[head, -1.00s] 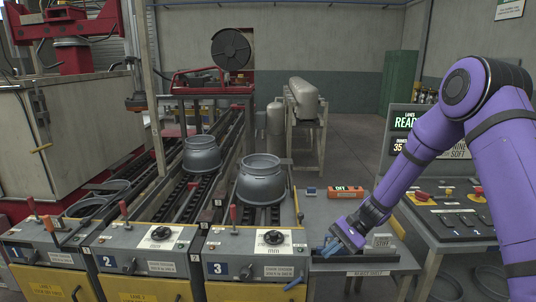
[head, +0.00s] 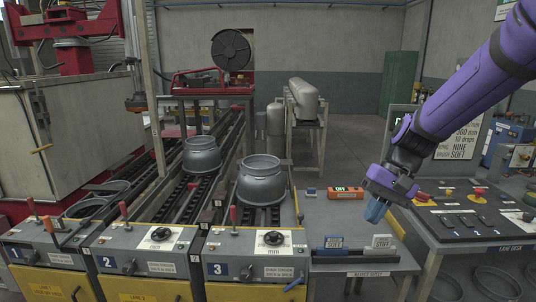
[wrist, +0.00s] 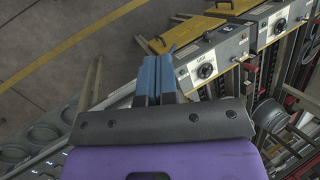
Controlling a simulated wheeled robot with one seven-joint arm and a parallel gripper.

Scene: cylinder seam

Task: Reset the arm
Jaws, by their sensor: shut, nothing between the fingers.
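My purple arm comes in from the upper right in the head view. My gripper (head: 374,211) hangs empty above the gap between the small shelf and the control desk, with its blue fingers pointing down. In the wrist view the two blue fingers of my gripper (wrist: 157,78) lie side by side, shut with nothing between them. The small shelf (head: 362,262) below and left of the gripper holds a blue card block (head: 333,243) and a grey card block (head: 382,242), both apart from the fingers.
Three lane consoles (head: 255,262) stand at the front left. Grey cylinder rings sit on lane two (head: 201,155) and lane three (head: 261,180). The control desk (head: 470,226) with red buttons is right of the gripper. Open floor lies behind.

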